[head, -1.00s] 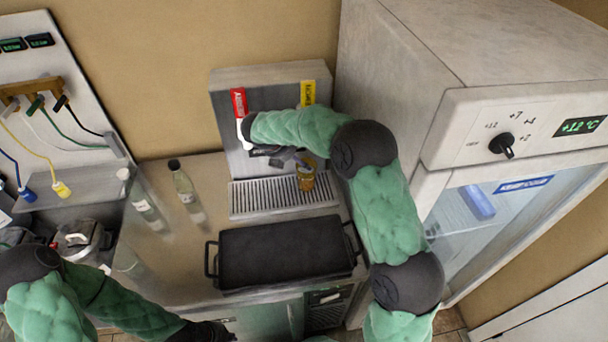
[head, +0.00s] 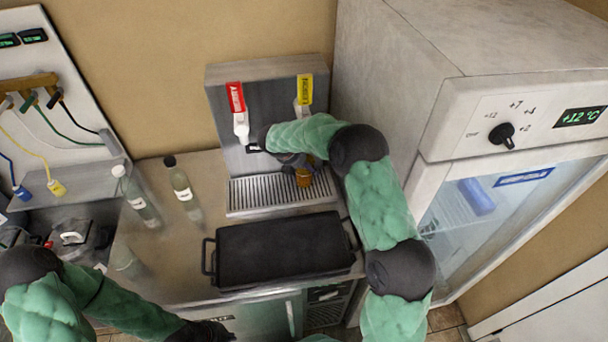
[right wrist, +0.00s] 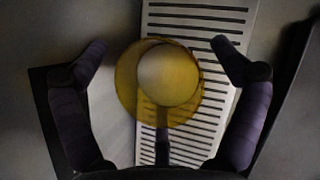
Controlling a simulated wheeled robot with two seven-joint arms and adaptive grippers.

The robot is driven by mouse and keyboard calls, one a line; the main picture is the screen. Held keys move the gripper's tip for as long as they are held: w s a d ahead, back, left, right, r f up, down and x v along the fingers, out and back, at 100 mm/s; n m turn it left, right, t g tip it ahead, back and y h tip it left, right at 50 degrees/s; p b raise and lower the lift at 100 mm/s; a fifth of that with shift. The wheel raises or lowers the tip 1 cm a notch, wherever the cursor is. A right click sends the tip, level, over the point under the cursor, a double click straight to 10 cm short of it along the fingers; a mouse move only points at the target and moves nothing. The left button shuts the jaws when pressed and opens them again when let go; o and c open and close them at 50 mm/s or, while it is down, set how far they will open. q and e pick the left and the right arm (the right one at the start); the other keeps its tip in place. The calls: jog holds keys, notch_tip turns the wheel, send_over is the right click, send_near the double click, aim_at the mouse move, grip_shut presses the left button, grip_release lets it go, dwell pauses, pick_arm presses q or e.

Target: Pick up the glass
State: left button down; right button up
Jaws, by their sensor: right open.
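An amber glass (head: 304,178) stands on the slotted drip tray under the taps, partly hidden by my right gripper and arm in the head view. In the right wrist view the glass (right wrist: 160,82) shows as a round yellow shape over the tray slots. My right gripper (right wrist: 160,50) is open, with one finger on each side of the glass and a visible gap on both sides. My left gripper (head: 218,332) is low at the bottom edge of the head view, away from the glass, and its fingers are not clear.
The tap unit has a red-labelled tap (head: 240,110) and a yellow-labelled tap (head: 304,92). A black lidded tray (head: 280,250) lies in front of the drip tray (head: 250,198). Two bottles (head: 181,182) and a clear glass (head: 126,262) stand left. A fridge (head: 500,90) stands right.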

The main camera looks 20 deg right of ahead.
jog(key=c, duration=1.6)
jog(key=shift+r, duration=0.2)
jog(key=shift+r+p, duration=0.3)
jog(key=shift+p, duration=0.1)
jog(key=a+p, duration=0.1)
jog(key=a, duration=1.4)
jog(key=a+p, duration=0.1)
jog(key=a, duration=1.4)
jog(key=w+a+p, duration=0.1)
jog(key=a, duration=1.4)
jog(key=shift+r+p, duration=0.3)
jog(key=shift+r, duration=0.05)
